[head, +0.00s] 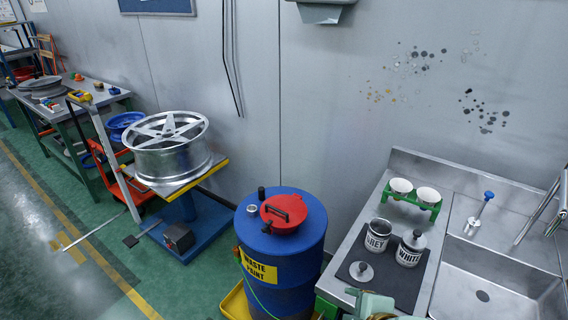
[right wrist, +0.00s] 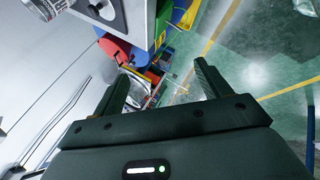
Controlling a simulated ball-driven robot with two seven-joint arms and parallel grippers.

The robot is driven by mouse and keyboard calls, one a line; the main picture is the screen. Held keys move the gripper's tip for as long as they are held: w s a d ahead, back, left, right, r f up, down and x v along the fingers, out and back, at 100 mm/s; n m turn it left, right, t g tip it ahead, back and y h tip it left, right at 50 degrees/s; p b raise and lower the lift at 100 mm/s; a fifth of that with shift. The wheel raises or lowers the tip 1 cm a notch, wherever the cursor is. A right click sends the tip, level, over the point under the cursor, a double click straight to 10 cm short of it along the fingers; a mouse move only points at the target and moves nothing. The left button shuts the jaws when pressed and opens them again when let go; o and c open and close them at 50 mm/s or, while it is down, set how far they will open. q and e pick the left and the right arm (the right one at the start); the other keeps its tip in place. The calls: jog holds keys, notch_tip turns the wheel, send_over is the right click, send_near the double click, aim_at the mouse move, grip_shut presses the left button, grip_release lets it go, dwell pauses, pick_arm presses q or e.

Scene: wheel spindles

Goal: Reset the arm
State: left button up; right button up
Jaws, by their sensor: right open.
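My right gripper (right wrist: 162,74) shows in the right wrist view with its two dark fingers spread apart. Nothing is between the fingers. It points past the blue drum toward the floor, and I see no contact with anything. In the head view a pale green part (head: 374,304) shows at the bottom edge by the counter; I cannot tell which part of me it is, if any. My left gripper does not show clearly in either view.
A steel sink counter (head: 451,240) holds a dark mat (head: 401,289) with GREY (head: 377,238) and WHITE (head: 408,255) cans, and a green rack (head: 412,203) with two white cups. Left stand a blue waste-paint drum (head: 290,248) and a silver wheel (head: 166,147) on a stand. Green floor is open left.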

jog(key=s+d+f+m+g+h, duration=0.1)
jog(key=s+d+m+h, duration=0.35)
jog(key=d, duration=0.45)
jog(key=s+d+f+m+h, duration=0.25)
jog(key=s+d+m, duration=0.25)
jog(key=d, duration=0.3)
jog(key=s+a+f+g+y, duration=0.1)
jog(key=s+a+f, duration=0.1)
jog(key=f, duration=1)
jog(key=s+a+f+g+y, duration=0.1)
jog(key=s+a+f+y, duration=0.1)
jog(key=f, duration=1)
jog(key=s+f+m+g+y, duration=0.1)
jog(key=s+f+m+g, duration=0.2)
jog(key=s+f, duration=1.3)
jog(key=s, duration=0.4)
jog(key=shift+s+a+f+g+y, duration=0.15)
jog(key=shift+s+f+g+y, duration=0.05)
jog(key=shift+s+g+y, duration=0.1)
